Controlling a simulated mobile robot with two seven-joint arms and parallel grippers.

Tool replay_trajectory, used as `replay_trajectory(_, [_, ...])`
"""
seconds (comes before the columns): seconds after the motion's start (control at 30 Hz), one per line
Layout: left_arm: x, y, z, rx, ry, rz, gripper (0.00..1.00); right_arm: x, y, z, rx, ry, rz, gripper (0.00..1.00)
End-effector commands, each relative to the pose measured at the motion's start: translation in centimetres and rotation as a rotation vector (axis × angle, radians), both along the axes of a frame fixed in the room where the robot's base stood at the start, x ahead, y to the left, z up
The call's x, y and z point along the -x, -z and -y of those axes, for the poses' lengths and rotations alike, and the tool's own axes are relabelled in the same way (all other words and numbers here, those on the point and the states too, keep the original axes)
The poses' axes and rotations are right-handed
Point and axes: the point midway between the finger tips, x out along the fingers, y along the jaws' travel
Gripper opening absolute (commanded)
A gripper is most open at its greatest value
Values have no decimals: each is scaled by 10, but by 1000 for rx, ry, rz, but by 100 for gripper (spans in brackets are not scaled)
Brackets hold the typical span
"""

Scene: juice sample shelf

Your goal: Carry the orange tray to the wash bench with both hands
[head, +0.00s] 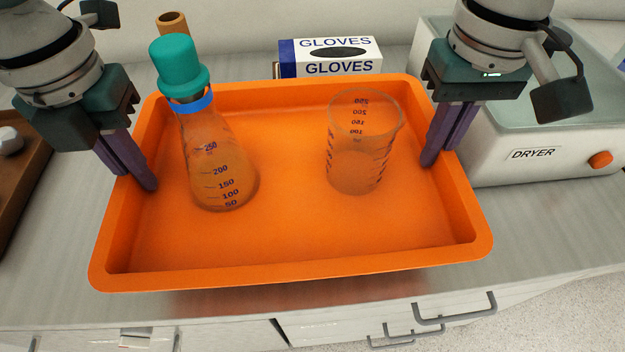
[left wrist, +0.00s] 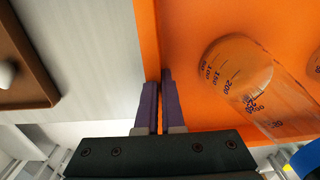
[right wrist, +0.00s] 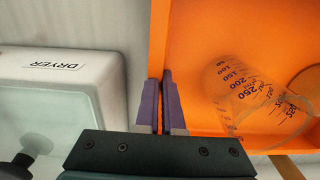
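The orange tray (head: 290,262) is in the middle of the head view, over the counter. A conical flask (head: 217,165) with a teal stopper and blue collar stands upright in its left part. A clear beaker (head: 358,150) stands upright in its right part. My left gripper (head: 150,188) is shut on the tray's left wall; the left wrist view shows its purple fingers (left wrist: 160,85) on both sides of the wall. My right gripper (head: 432,163) is shut on the right wall, as its fingers in the right wrist view (right wrist: 158,85) show.
A white dryer (head: 545,125) stands on the counter at the right. A glove box (head: 328,58) and a brown cylinder (head: 172,23) are behind the tray. A brown tray (head: 38,150) with a white object lies at the left. Drawer handles (head: 455,308) show below the counter's front edge.

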Motion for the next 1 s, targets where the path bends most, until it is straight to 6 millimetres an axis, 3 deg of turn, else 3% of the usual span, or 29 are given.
replay_trajectory(0.47, [-1, 4, -2, -5, -3, 1, 0, 0, 5, 3, 6, 3, -1, 0])
replay_trajectory(1.0, [-1, 42, -2, -6, -3, 2, 0, 0, 42, 3, 6, 3, -1, 0])
